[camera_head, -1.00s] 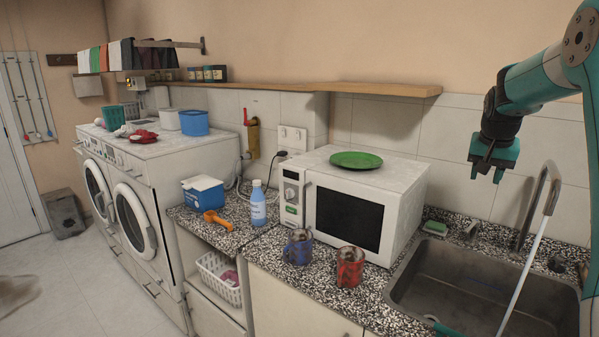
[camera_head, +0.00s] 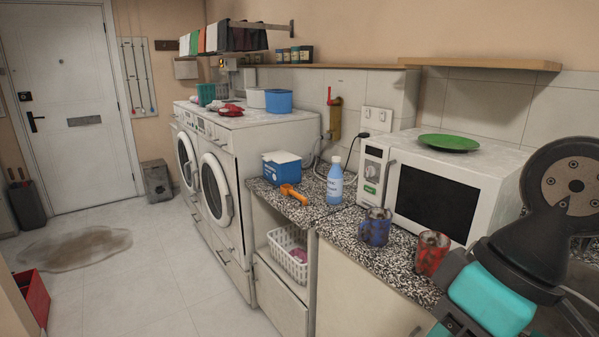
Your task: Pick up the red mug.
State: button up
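The red mug (camera_head: 432,252) stands upright on the speckled counter (camera_head: 345,228), in front of the microwave's right part. It has dark patches and something brownish shows at its mouth. A blue mug (camera_head: 375,227) stands to its left, a short gap away. My gripper (camera_head: 443,311) is at the lower right, close to the red mug in the picture and nearer the camera. Its fingers are partly cut off by the bottom edge, so I cannot tell whether it is open or shut. No mug is seen in it.
The white microwave (camera_head: 487,193) with a green plate (camera_head: 449,142) on top stands behind the mugs.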

aim_at(432, 247)
jog(key=z, duration=0.4)
jog(key=k, duration=0.45)
jog(key=z, duration=1.35)
jog(key=i, duration=0.6)
jog(key=u, duration=0.4)
